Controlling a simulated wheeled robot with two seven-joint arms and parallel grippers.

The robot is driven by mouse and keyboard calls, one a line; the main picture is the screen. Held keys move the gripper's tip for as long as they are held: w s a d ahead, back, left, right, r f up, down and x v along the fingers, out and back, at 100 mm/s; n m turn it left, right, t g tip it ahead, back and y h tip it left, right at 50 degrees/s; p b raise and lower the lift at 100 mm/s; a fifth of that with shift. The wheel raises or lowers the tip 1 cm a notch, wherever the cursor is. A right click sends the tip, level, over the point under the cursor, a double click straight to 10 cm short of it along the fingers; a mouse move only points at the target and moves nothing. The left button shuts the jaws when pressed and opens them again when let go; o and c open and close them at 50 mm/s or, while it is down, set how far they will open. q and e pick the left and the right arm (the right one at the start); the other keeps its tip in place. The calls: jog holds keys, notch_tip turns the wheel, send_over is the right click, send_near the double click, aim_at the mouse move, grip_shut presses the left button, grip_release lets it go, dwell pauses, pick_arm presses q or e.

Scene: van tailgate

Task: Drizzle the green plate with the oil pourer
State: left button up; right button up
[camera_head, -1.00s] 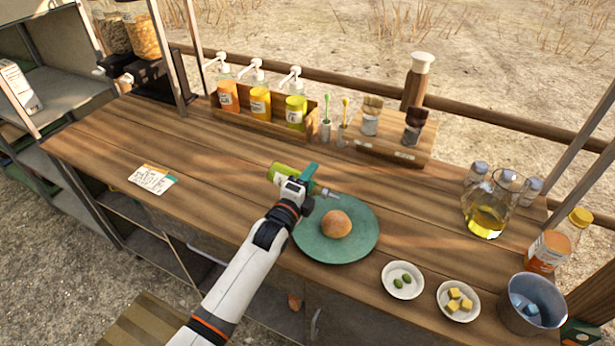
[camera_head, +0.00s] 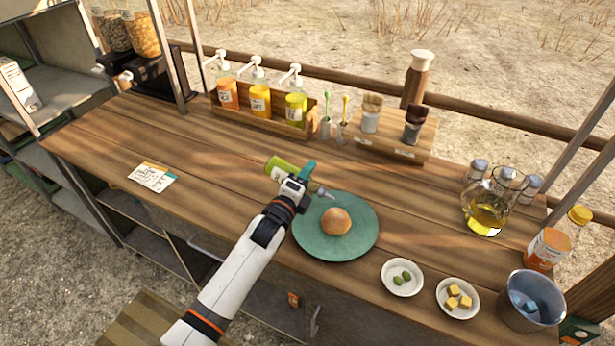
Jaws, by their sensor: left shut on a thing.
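A green plate (camera_head: 355,246) lies on the wooden counter with a round bread bun (camera_head: 336,221) in its middle. My left gripper (camera_head: 296,184) is shut on the oil pourer (camera_head: 279,168), a yellow-green bottle with a pale label and a metal spout. The pourer is tilted nearly onto its side, with its spout (camera_head: 323,192) toward the right, over the plate's far left edge. The gripper hides the bottle's middle. I cannot tell whether oil flows. My right gripper is not in view.
A wooden rack (camera_head: 262,118) of pump bottles and a brush stand (camera_head: 393,145) line the back. Right of the plate are an olive dish (camera_head: 402,289), a cube dish (camera_head: 459,312), a metal bucket (camera_head: 530,312) and an oil jug (camera_head: 484,218). The left counter is mostly clear.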

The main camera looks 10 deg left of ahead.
pick_arm(q)
jog(key=shift+r, duration=0.1)
jog(key=shift+s+d+p, duration=0.25)
jog(key=shift+s+p, duration=0.05)
jog(key=shift+s, duration=0.2)
jog(key=shift+w+d, duration=0.15)
jog(key=shift+d, duration=0.1)
jog(key=shift+w+d, duration=0.1)
jog(key=shift+d, duration=0.2)
jog(key=shift+w+a, duration=0.15)
jog(key=shift+a, duration=0.3)
